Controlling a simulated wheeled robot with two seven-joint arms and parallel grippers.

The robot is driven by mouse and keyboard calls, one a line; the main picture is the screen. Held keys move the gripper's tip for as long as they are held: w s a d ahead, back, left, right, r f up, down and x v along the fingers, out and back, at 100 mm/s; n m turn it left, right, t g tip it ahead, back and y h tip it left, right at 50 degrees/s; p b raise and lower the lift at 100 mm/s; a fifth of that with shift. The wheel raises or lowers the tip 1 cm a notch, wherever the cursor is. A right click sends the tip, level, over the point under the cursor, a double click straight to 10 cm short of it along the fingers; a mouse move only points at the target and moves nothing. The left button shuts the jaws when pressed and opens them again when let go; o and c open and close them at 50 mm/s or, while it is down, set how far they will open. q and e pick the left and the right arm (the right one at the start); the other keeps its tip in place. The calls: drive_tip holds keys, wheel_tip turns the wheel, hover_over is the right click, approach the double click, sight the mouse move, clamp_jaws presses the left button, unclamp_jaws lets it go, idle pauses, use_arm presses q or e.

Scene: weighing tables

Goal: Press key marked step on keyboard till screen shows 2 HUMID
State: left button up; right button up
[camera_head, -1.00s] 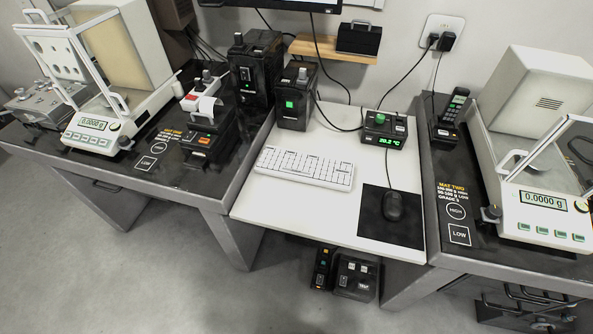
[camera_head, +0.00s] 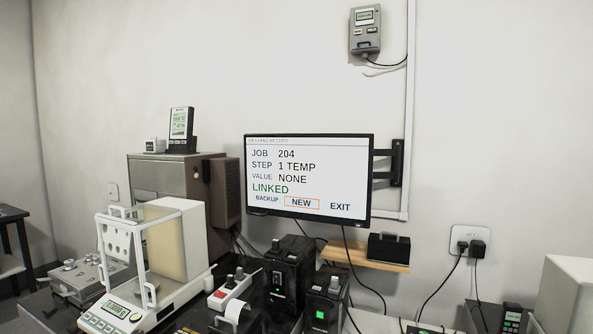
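The screen (camera_head: 309,178) is mounted on the wall in the middle of the view. It reads JOB 204, STEP 1 TEMP, VALUE NONE and LINKED in green. Its bottom row reads BACKUP, NEW and EXIT, with an orange box around NEW. The keyboard is below the view now; in the earlier frame it lies on the white table in the middle, its key labels too small to read. Neither of my grippers shows in the view.
A balance (camera_head: 158,262) stands on the left table. Black boxes with green lights, one of them here (camera_head: 326,301), stand below the screen. A wooden shelf (camera_head: 365,266) holds a black box. A wall outlet (camera_head: 466,241) with plugs is at the right.

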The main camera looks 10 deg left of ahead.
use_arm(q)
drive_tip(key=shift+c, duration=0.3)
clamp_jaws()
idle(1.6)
